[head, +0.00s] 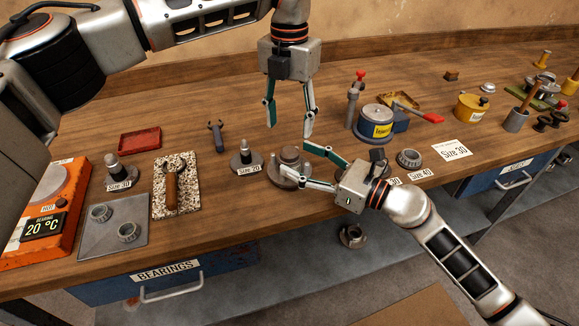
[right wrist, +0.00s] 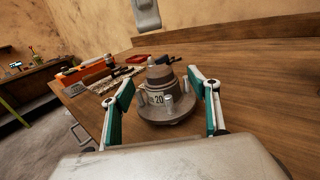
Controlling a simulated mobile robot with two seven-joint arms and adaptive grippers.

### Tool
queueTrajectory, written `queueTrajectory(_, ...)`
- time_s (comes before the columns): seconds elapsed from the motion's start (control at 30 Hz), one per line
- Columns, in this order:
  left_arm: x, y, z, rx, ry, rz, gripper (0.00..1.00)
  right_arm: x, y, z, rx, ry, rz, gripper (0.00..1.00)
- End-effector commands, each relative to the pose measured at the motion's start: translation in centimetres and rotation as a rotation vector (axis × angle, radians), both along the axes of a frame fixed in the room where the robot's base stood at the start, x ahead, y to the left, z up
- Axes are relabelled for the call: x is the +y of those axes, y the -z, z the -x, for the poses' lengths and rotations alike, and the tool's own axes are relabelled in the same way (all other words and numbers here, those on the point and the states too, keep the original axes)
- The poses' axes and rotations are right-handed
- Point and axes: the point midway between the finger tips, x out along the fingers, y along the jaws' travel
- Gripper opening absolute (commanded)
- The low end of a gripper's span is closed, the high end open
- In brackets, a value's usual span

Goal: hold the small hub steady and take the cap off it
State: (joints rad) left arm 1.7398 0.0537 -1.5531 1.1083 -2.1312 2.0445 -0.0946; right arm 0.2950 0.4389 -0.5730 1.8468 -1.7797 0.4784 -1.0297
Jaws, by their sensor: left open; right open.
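The small hub (head: 288,175) stands upright on the wooden bench, a round grey-brown body on a wide flange with studs. A round darker top, seemingly the cap (head: 290,154), sits on it. My right gripper (head: 292,163) is open, with one finger on either side of the hub. In the right wrist view the hub (right wrist: 167,112) stands between the open fingers, with gaps visible at both sides. My left gripper (head: 289,130) is open and empty, pointing down above and slightly behind the hub. The hub's side facing the right gripper's palm is partly hidden in the head view.
A Size 20 spindle stand (head: 245,158) is close left of the hub. A wrench (head: 217,137) and red tray (head: 139,140) lie farther left. A bearing ring (head: 409,158) is near the front edge, right of my right gripper.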

Motion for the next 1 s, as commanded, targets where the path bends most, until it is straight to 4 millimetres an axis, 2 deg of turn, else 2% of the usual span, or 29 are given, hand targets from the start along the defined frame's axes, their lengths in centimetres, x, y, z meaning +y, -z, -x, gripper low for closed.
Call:
queueTrajectory(0.2,0.0,0.0,0.0,0.000,0.001,0.001,0.51,1.6,0.0,-1.0,-0.001,0.000,-0.001,0.60)
queueTrajectory(0.5,0.0,0.0,0.0,0.000,0.001,0.001,0.51,1.8,0.0,-1.1,0.001,0.000,0.000,0.60)
queueTrajectory(0.53,0.0,0.0,0.0,0.000,0.001,0.001,0.51,1.8,0.0,-1.1,0.001,0.000,0.000,0.58)
queueTrajectory(0.73,0.0,0.0,0.0,0.000,0.001,0.001,0.51,1.7,0.0,-1.1,0.001,0.000,-0.001,0.06)
queueTrajectory(0.77,0.0,0.0,0.0,0.000,0.001,0.001,0.51,1.7,0.0,-1.1,0.001,0.000,-0.001,0.02)
queueTrajectory(0.8,0.0,0.0,0.0,0.000,0.001,0.001,0.57,1.7,0.0,-1.1,0.001,0.000,-0.001,0.02)
queueTrajectory(1.0,0.3,-0.6,0.2,-0.036,0.002,0.011,0.57,1.7,0.1,-1.1,0.001,0.000,0.001,0.02)
